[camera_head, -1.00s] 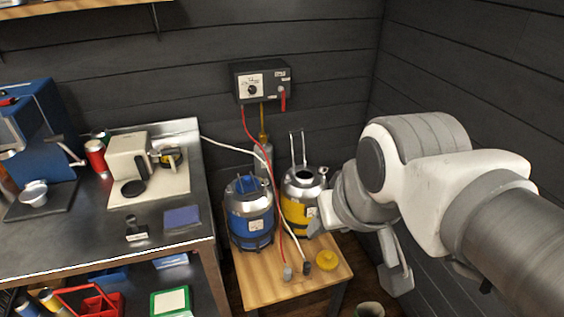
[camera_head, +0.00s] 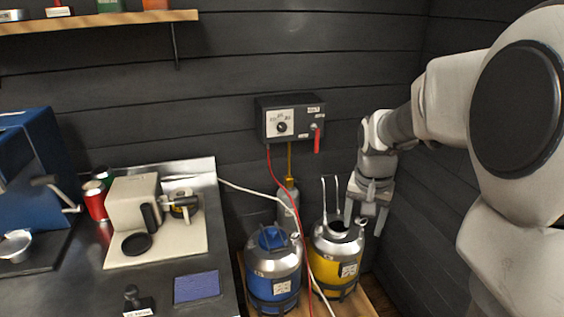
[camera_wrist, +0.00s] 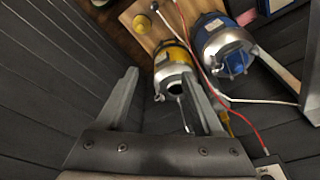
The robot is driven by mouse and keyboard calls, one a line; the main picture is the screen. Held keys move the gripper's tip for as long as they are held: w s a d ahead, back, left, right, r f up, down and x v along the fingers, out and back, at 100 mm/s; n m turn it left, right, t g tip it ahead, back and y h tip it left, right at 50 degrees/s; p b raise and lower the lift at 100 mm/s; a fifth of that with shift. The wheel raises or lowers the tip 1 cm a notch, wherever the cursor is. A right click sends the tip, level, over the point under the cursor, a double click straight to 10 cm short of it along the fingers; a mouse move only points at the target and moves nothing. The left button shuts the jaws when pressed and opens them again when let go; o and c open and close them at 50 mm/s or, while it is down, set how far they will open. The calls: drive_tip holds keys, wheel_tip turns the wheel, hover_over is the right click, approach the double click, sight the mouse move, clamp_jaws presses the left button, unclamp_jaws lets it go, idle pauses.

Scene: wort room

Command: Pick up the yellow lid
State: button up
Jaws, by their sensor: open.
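The yellow lid (camera_wrist: 142,22) is a small round piece lying on the wooden table (camera_wrist: 119,17), at the top of the wrist view. It is outside the head view now. My gripper (camera_head: 365,218) points down beside the upper right of the yellow keg (camera_head: 349,251) in the head view. In the wrist view my gripper (camera_wrist: 160,80) is open with nothing between its fingers. The yellow keg (camera_wrist: 173,62) appears just beyond the fingertips, and the lid lies farther off past it. The keg's top is open, with a raised wire handle.
A blue keg (camera_head: 273,262) stands left of the yellow one. A steel counter (camera_head: 80,266) with a cream machine (camera_head: 134,202) is at left. A dark plank wall is close at right.

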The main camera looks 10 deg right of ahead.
drive_tip(key=w+d+f+m+g+y+b, duration=0.1)
drive_tip(key=w+d+f+m+b, duration=0.3)
drive_tip(key=f, duration=0.8)
drive_tip(key=d+f+m+g+y+b, duration=0.1)
drive_tip(key=d+f, duration=0.5)
drive_tip(key=f, duration=0.7)
drive_tip(key=w+d+f+m+g+b, duration=0.1)
drive_tip(key=w+d+f+m+b, duration=0.3)
drive_tip(key=f, duration=0.8)
drive_tip(key=shift+n, duration=0.7)
drive_tip(key=s+f, duration=0.1)
drive_tip(key=f, duration=0.6)
drive_tip(key=s+f, duration=0.1)
drive_tip(key=f, duration=0.2)
drive_tip(key=shift+s+a+f+b, duration=0.25)
drive_tip(key=shift+s+f+b, duration=0.05)
drive_tip(key=shift+s+f, duration=0.1)
drive_tip(key=shift+w+a+f+b, duration=0.15)
drive_tip(key=shift+f+b, duration=0.35)
drive_tip(key=shift+f, duration=1.05)
drive_tip(key=shift+w+a+f+b, duration=0.15)
drive_tip(key=shift+f+b, duration=0.3)
drive_tip(key=shift+f, duration=1.1)
drive_tip(key=shift+s, duration=0.1)
clamp_jaws()
